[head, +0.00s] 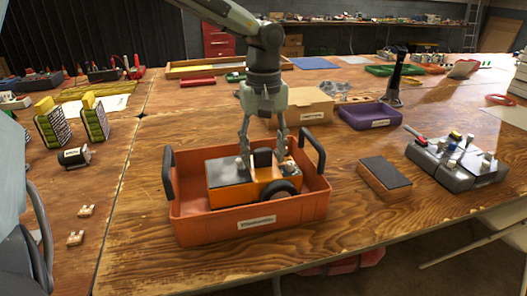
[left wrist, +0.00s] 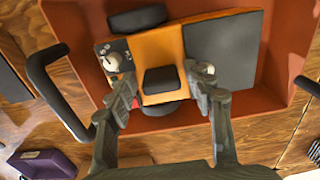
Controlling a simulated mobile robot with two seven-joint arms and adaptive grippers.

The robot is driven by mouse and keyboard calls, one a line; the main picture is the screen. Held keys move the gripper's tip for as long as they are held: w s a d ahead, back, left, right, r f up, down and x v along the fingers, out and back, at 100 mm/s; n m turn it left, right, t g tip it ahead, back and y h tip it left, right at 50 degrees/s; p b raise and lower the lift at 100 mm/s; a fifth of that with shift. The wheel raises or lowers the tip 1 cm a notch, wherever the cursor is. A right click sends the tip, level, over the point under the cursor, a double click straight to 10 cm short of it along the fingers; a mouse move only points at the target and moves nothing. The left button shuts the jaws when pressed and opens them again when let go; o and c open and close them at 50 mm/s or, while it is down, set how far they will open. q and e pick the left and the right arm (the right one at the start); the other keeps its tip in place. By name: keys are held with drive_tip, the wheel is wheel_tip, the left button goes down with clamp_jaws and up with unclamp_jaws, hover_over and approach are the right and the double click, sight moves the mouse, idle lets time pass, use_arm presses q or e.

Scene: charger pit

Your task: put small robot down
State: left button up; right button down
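The small robot (head: 243,190) is an orange box with a dark top panel and black wheels. It sits inside the orange tray (head: 250,222), which has a black handle at each end and a white label in front. My left gripper (head: 263,152) points down over the robot, its fingers apart on either side of the black block (head: 263,157) on top. In the left wrist view a gap shows between the fingertips (left wrist: 162,82) and the block (left wrist: 160,80). The robot's orange top (left wrist: 160,45) lies beneath. The robot's underside is hidden. My right gripper is out of view.
A purple bin (head: 370,117) and a cardboard box (head: 303,108) stand behind the tray. A dark-topped block (head: 385,178) and a grey device with knobs (head: 457,163) are to the right. Upright green-black modules (head: 95,122) stand left. Bare wood lies in front of the tray.

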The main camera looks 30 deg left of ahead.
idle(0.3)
use_arm(q)
wheel_tip(320, 180, up, 12)
idle(0.5)
